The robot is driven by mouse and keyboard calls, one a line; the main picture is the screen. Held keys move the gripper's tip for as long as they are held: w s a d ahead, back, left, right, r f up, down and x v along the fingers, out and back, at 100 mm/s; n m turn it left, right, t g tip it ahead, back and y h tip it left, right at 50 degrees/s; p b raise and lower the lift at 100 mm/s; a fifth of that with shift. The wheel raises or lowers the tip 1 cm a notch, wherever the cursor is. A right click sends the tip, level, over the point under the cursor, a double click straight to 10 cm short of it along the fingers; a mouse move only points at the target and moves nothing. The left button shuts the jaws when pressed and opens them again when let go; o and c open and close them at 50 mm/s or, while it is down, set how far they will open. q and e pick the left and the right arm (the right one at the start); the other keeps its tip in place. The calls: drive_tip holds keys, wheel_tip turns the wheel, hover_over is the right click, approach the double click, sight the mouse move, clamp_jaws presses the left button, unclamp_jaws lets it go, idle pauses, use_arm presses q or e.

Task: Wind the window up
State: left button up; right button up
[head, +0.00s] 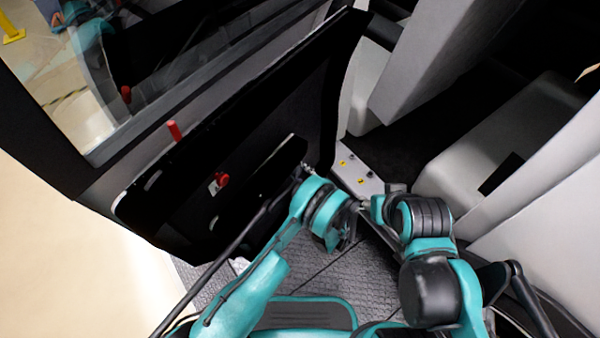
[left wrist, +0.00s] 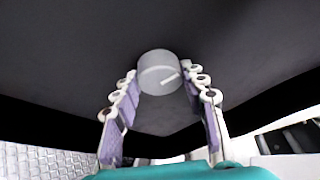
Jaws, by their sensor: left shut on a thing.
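The window (head: 165,75) is a pane of glass in the dark door at the upper left of the head view; reflections make its height hard to tell. The door's black inner panel (head: 270,115) faces me. My left gripper (head: 306,168) is at the panel's lower right part in the head view. In the left wrist view my left gripper (left wrist: 163,80) has its fingers on both sides of a round grey knob (left wrist: 158,68) with a pale bar on its face, and is shut on it. The knob is hidden in the head view. My right gripper (head: 366,203) is near the left one, its fingers too small to read.
A red-topped switch (head: 220,182) and a red peg (head: 174,130) are on the door. A grey plate with yellow labels (head: 355,172) lies just beyond my grippers. Pale seats (head: 510,125) fill the right. Dark textured floor (head: 300,262) lies below.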

use_arm(q)
drive_tip(key=shift+w+n, duration=0.1)
drive_tip(key=shift+n, duration=0.4)
drive_tip(key=o, duration=1.2)
drive_tip(key=shift+c, duration=0.2)
